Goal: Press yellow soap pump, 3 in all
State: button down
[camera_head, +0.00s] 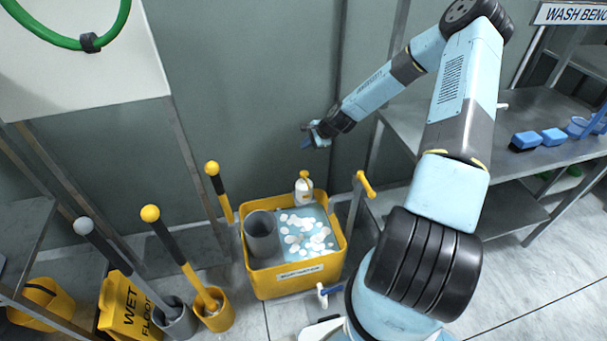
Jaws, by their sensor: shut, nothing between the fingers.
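The soap pump (304,192) is a small white bottle with a yellow pump head. It stands upright at the back of a yellow tub. My gripper (309,138) is shut and empty, at the end of my blue arm reaching in from the right. In the picture it is above the pump head and slightly to the right, with a visible gap between them. Depth between the two is hard to tell. The tub hides nothing of the pump head.
The yellow tub (297,284) holds a grey cylinder (262,235) and light blue water with white foam. A yellow-handled crank (364,187) rises at its right. Yellow- and grey-knobbed poles stand left. A metal bench (440,118) with blue blocks is right.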

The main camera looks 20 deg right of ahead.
jog(key=shift+w+d+f+m+t+y, duration=0.1)
jog(key=shift+w+f+m+t, duration=0.2)
jog(key=shift+f+m, duration=0.45)
jog(key=shift+w+d+f+m+t+y, duration=0.1)
jog(key=shift+w+f+m, duration=0.3)
jog(key=shift+f, duration=0.5)
jog(key=shift+w+f+m+t+y, duration=0.1)
jog(key=shift+w+f+m+t, duration=0.15)
jog(key=shift+f+m, duration=0.5)
jog(key=shift+f, duration=0.25)
send_near(302, 172)
jog(key=shift+w+a+f, duration=0.65)
jog(key=shift+w+a, duration=0.25)
jog(key=shift+w, duration=0.05)
jog(key=shift+w+a+f, duration=0.65)
jog(key=shift+w+a, duration=0.2)
jog(key=shift+w, duration=0.15)
jog(key=shift+f, duration=1.25)
jog(key=shift+r, duration=0.1)
dwell(0.4)
jog(key=shift+r, duration=1.2)
